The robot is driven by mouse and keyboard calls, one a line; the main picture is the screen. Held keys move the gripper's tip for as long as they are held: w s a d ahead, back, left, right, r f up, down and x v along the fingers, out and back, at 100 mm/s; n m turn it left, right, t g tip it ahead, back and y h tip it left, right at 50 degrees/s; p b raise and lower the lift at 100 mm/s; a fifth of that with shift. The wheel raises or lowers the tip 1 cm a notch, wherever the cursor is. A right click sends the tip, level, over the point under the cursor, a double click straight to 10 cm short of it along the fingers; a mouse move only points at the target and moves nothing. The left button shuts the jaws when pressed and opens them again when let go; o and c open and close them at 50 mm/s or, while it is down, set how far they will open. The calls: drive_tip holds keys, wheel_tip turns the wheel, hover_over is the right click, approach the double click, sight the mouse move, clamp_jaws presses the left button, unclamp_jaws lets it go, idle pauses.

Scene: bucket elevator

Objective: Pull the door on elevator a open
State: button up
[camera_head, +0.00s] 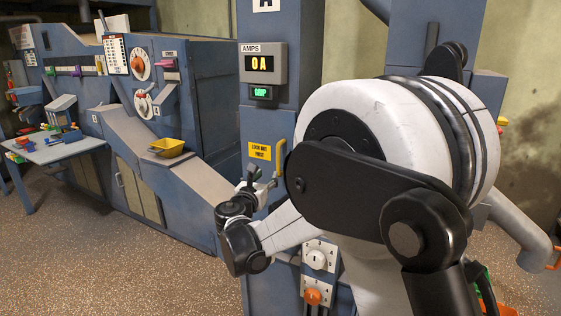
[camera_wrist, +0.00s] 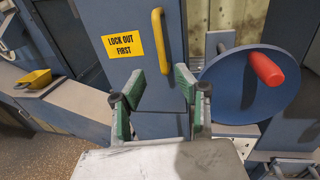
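Elevator a is the blue column under the "A" sign (camera_head: 266,4). Its door (camera_wrist: 120,15) carries a yellow "LOCK OUT FIRST" label (camera_wrist: 122,41) and an upright yellow handle (camera_wrist: 162,40). The handle also shows in the head view (camera_head: 280,157), just right of the label. My gripper (camera_wrist: 158,82) is open with nothing between its green-padded fingers. The handle's lower end lies ahead of the gap between the fingertips; I cannot tell how far. In the head view my gripper (camera_head: 259,183) is small and partly hidden by its own links, just below the label. The door looks shut.
A blue disc with a red knob (camera_wrist: 267,68) stands close to the right finger. The amps display (camera_head: 262,63) reads 0A above the label. A panel with a white and an orange knob (camera_head: 314,297) is below. A yellow scoop (camera_head: 167,147) sits on the left machine's ledge.

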drive_tip(key=x, duration=1.3)
clamp_jaws()
drive_tip(key=shift+d, duration=0.1)
